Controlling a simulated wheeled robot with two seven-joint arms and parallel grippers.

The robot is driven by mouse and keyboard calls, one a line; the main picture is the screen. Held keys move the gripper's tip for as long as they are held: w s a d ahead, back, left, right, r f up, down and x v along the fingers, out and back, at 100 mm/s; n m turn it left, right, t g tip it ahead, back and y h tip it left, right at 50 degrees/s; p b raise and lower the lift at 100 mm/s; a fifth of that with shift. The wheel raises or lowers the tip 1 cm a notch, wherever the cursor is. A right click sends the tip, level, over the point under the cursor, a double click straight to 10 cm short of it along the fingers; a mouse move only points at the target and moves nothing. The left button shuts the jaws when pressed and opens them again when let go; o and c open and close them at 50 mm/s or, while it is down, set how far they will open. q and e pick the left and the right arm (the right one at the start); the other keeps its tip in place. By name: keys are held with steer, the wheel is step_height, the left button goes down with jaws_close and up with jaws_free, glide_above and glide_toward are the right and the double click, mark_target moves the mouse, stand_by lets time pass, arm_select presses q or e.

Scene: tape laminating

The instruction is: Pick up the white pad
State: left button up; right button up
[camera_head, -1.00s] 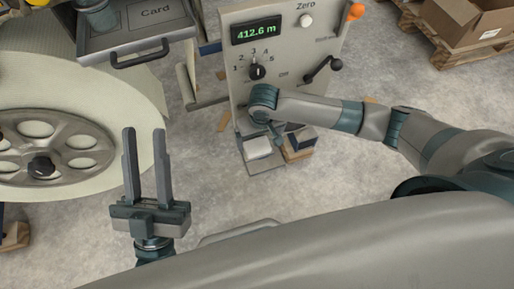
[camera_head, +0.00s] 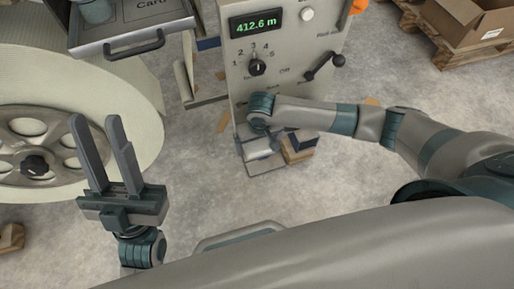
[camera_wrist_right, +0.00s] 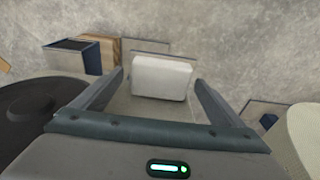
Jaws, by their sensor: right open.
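The white pad (camera_wrist_right: 161,78) is a pale, rounded block on a grey shelf below the machine panel. In the right wrist view it lies ahead, between the two open fingers of my right gripper (camera_wrist_right: 160,95), and I see no finger touching it. In the head view the pad (camera_head: 258,153) shows partly behind my right wrist, and my right fingers are mostly hidden there. My left gripper (camera_head: 98,155) is open and empty, with its fingers pointing up near the large roll at the left.
The grey machine panel (camera_head: 290,85) has a display, a dial and a crank. A dark-topped wooden block (camera_head: 299,145) is beside the pad. A large roll (camera_head: 130,95) and a Card drawer (camera_head: 130,35) are at left. A cardboard box (camera_head: 480,20) sits on a pallet.

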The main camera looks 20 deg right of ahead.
steer(key=shift+f, duration=0.25)
stand_by(0.3)
steer(key=c, duration=1.1)
steer(key=shift+r, duration=0.15)
steer(key=shift+c, duration=0.2)
